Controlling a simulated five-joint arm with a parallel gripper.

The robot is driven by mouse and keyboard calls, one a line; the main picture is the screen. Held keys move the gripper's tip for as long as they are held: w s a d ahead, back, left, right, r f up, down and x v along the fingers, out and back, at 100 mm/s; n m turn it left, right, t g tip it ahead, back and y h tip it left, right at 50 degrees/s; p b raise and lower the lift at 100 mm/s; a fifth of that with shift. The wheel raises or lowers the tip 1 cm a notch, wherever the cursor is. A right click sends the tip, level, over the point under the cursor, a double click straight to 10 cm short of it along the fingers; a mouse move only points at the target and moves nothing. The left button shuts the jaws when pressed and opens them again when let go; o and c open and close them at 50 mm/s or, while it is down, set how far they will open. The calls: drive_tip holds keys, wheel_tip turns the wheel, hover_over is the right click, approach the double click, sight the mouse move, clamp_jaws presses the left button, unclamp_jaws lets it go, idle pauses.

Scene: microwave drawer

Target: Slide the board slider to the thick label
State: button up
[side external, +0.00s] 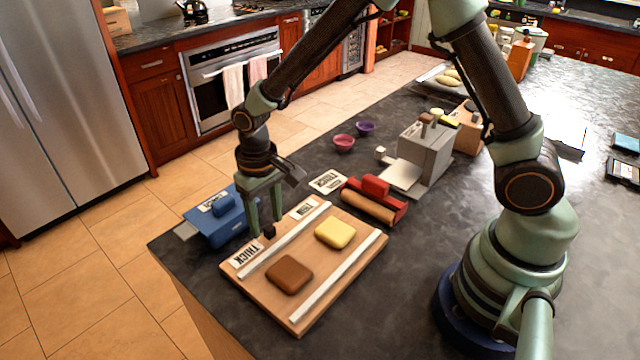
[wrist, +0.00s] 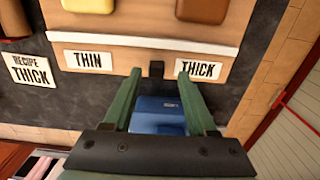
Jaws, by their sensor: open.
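The board (side external: 340,262) is wooden with white rails and lies on the dark counter. The THICK label (side external: 246,254) is at its left corner and the THIN label (side external: 304,208) is farther along the same edge. Both show in the wrist view, THIN (wrist: 88,60) on the left and THICK (wrist: 199,70) on the right. The small black slider (side external: 269,231) stands between the labels; in the wrist view the slider (wrist: 156,70) is somewhat nearer THICK. My gripper (side external: 266,222) is open and low over the board's edge, its fingers on either side of the slider. Contact is unclear.
A brown block (side external: 289,274) and a yellow block (side external: 334,233) lie on the board. A blue box (side external: 215,222) stands close beside the board's label edge. A recipe card reading THICK (wrist: 30,69), a red roller device (side external: 374,200) and a grey machine (side external: 424,155) are beyond the board.

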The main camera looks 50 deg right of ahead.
sight(269, 228)
wheel_tip(269, 228, up, 10)
drive_tip(key=shift+r, duration=0.2)
idle(0.3)
drive_tip(key=s+d+r+t, duration=0.5)
drive_tip(key=s+d+r, duration=0.4)
drive_tip(key=s+d, duration=0.2)
drive_tip(key=shift+s+d+r+t, duration=0.15)
drive_tip(key=shift+d+r+t, duration=0.2)
drive_tip(key=shift+d, duration=0.35)
